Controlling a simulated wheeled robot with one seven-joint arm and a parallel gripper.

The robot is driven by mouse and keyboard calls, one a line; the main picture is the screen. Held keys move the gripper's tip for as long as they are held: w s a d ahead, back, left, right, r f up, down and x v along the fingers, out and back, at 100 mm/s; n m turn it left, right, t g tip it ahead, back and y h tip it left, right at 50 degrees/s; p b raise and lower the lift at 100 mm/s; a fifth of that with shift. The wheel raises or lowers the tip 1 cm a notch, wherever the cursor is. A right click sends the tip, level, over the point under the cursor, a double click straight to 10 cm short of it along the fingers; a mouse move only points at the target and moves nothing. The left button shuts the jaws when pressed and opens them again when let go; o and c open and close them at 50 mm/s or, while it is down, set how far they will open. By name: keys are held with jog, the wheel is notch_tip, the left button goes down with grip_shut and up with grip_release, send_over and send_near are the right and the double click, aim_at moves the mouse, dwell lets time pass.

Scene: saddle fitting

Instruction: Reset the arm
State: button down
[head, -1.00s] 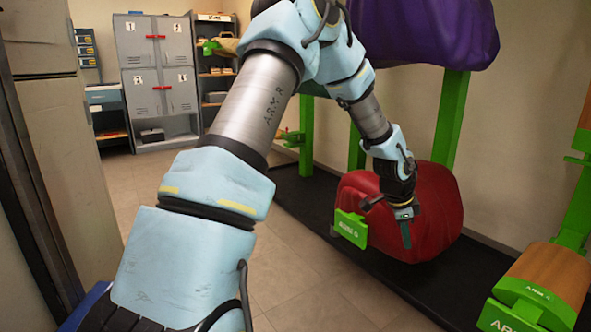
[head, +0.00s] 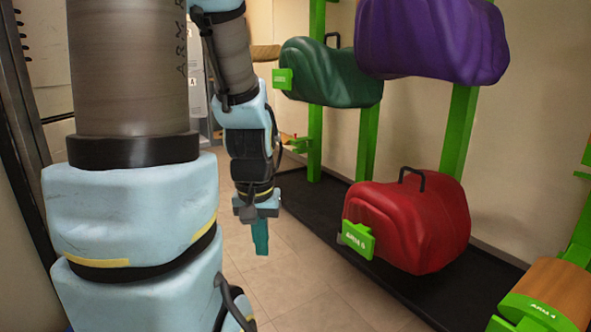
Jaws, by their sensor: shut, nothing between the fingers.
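My gripper (head: 260,236) hangs pointing down at the end of my arm, left of the middle in the head view. Its fingers are shut with nothing between them, above the tiled floor. It is apart from the red saddle (head: 420,225), which sits to its right on a low rack arm with a green plate (head: 357,239) at its front. The red saddle has a black handle on top. My arm links fill the left of the view and hide part of the room behind.
A green saddle (head: 330,75) and a purple saddle (head: 430,40) sit higher on the green rack posts (head: 459,130). A bare wooden rack arm (head: 550,288) is at the lower right. A black base strip (head: 320,210) runs along the wall. The tiled floor (head: 300,275) is clear.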

notch_tip(320, 180, up, 28)
jog(key=p, duration=2.6)
jog(key=shift+f, duration=0.2)
